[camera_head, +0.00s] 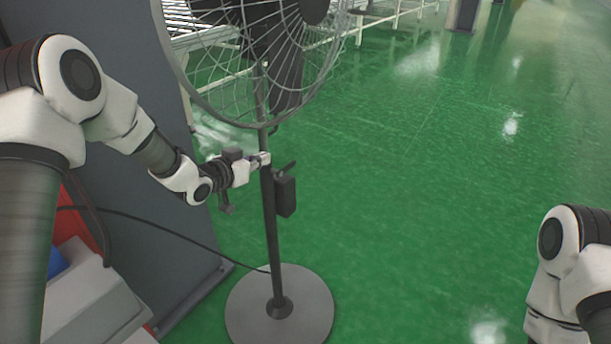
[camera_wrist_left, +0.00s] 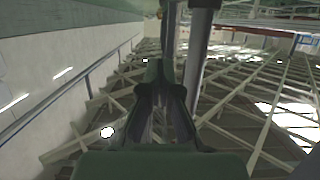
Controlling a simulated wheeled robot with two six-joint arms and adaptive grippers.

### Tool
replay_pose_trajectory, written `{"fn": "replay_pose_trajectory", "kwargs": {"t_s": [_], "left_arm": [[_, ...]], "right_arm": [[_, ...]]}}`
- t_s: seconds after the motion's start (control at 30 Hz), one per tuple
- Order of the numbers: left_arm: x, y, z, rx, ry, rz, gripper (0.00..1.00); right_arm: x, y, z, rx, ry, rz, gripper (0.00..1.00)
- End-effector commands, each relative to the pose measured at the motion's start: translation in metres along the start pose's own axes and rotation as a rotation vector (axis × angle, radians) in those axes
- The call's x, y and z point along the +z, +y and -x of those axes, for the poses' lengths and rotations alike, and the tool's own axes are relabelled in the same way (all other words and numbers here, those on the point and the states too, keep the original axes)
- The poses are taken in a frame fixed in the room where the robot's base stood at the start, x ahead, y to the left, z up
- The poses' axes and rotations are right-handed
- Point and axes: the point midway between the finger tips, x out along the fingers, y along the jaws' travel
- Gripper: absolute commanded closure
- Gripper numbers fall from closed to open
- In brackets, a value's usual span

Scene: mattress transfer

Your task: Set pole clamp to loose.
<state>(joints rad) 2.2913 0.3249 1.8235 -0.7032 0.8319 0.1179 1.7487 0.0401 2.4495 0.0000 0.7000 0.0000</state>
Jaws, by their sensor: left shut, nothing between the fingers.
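A floor fan stands on a dark pole (camera_head: 270,215) with a round grey base (camera_head: 281,312). A dark box-like piece (camera_head: 286,196) sits on the right side of the pole, with a small lever (camera_head: 288,168) angled up and right at its top. This looks like the pole clamp; I cannot tell its setting. My left gripper (camera_head: 263,159) is shut and empty at the pole, just above and left of the lever. I cannot tell whether it touches the pole.
The wire fan cage (camera_head: 225,75) is right above my left gripper. A dark grey panel (camera_head: 150,90) stands behind my left arm. Green floor (camera_head: 440,180) is open on the right. My right arm shows at lower right, its gripper out of frame.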

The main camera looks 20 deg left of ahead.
Motion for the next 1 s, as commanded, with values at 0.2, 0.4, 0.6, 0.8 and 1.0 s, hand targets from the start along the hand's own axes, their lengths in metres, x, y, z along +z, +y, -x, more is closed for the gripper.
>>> {"fn": "replay_pose_trajectory", "kwargs": {"t_s": [0.2,0.4,0.6,0.8,1.0], "left_arm": [[-0.011,-0.001,0.001,-0.003,0.020,-0.005,1.00],[-0.010,-0.001,0.000,-0.003,0.018,-0.005,1.00],[-0.009,0.000,-0.023,-0.002,0.016,-0.007,1.00],[-0.009,0.000,-0.067,-0.002,0.017,-0.008,1.00],[0.001,-0.001,-0.103,-0.003,0.014,-0.002,1.00]], "right_arm": [[-0.001,0.000,-0.003,0.000,0.001,0.000,0.52],[-0.001,0.000,-0.003,0.000,0.001,0.000,0.52],[0.000,0.000,-0.005,0.000,0.001,0.000,0.52],[0.000,0.000,-0.008,0.000,0.001,0.000,0.52],[0.000,0.000,-0.012,0.000,0.001,0.000,0.52]]}}
